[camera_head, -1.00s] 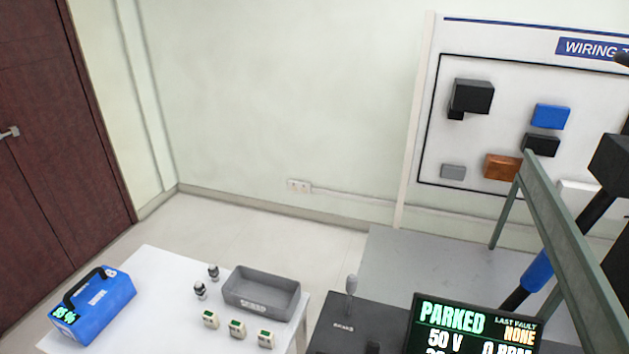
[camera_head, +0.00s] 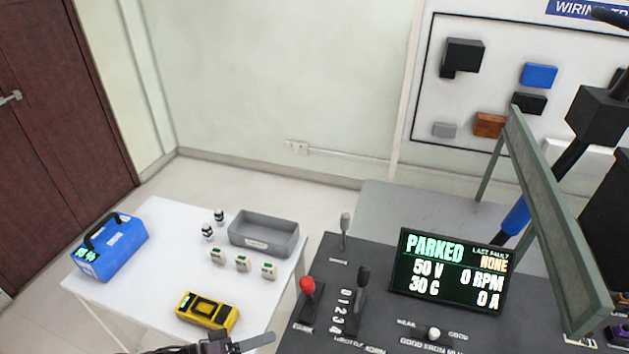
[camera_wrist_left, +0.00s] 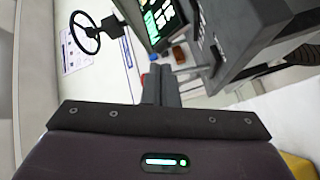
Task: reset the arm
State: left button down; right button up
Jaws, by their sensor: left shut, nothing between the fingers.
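My left gripper (camera_head: 252,342) shows at the bottom edge of the head view, in front of the white table's right side and left of the dark control console (camera_head: 330,262). In the left wrist view its two fingers (camera_wrist_left: 160,85) lie together, shut and empty. The rest of my left arm is mostly cut off by the frame. My right gripper is not in view.
The white table (camera_head: 150,250) holds a blue battery box (camera_head: 112,247), a grey tray (camera_head: 265,235), a yellow meter (camera_head: 207,311) and several small parts. The console has a red lever (camera_head: 308,287), a black lever (camera_head: 361,287) and a display (camera_head: 452,270) reading PARKED.

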pick_arm(q)
jog(key=shift+w+d+f+m+t+y, duration=0.15)
jog(key=shift+d+m+y, duration=0.15)
jog(key=shift+d+y, duration=0.15)
jog(key=shift+w+d+f+m+t+y, duration=0.15)
jog(key=shift+d+m+y, duration=0.15)
jog(key=shift+y, duration=0.25)
jog(key=s+a+r+g+y, duration=0.45)
jog(key=s+a+y, duration=0.55)
jog(key=y, duration=0.4)
notch_tip(320, 180, down, 30)
jog(key=s, duration=0.2)
jog(key=s+a+f+g, duration=0.1)
jog(key=s+a+f, duration=0.1)
jog(key=s+f, duration=0.7)
jog(key=s+a+f+m+g, duration=0.1)
jog(key=s+a+f, duration=0.1)
jog(key=s+f, duration=0.7)
jog(key=shift+s+f+b, duration=0.35)
jog(key=shift+s+b, duration=0.05)
jog(key=shift+s, duration=0.5)
